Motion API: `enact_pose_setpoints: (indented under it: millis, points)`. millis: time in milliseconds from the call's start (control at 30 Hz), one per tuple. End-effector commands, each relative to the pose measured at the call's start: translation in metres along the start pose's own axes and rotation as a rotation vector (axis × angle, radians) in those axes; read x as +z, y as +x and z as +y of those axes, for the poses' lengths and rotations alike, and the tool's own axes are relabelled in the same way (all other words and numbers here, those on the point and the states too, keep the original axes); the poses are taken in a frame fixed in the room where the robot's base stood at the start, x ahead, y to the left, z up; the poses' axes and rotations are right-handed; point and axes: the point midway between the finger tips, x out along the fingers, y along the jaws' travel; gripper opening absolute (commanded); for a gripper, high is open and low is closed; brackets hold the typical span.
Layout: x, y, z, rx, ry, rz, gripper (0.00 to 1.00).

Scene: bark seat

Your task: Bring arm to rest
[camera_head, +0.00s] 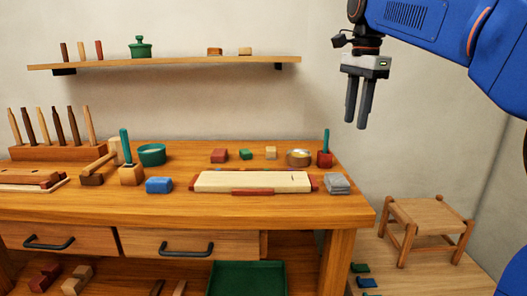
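My gripper (358,103) hangs at the upper right of the head view, pointing down, at the end of my blue arm. Its two grey fingers are side by side with a narrow gap between the tips. Nothing is seen held between them. It is in the air, apart from everything, in front of the bare wall and to the right of the shelf.
A wall shelf (190,63) is above. A small wooden stool (428,216) stands at the right. The air around my gripper is clear.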

Motion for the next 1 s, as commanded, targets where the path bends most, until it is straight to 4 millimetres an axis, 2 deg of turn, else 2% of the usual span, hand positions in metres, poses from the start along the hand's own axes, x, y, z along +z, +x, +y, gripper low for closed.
enact_pose_setpoints:
  millis: [167, 467, 767, 1000]
  points:
    - [0.000, 0.024, 0.043, -0.043, -0.167, 0.013, 0.34]
    - [0.004, 0.086, 0.118, -0.116, -0.488, 0.061, 0.34]
    - [0.013, 0.165, 0.197, -0.173, -0.806, 0.136, 0.34]
    - [0.022, 0.240, 0.259, -0.202, -1.057, 0.214, 0.34]
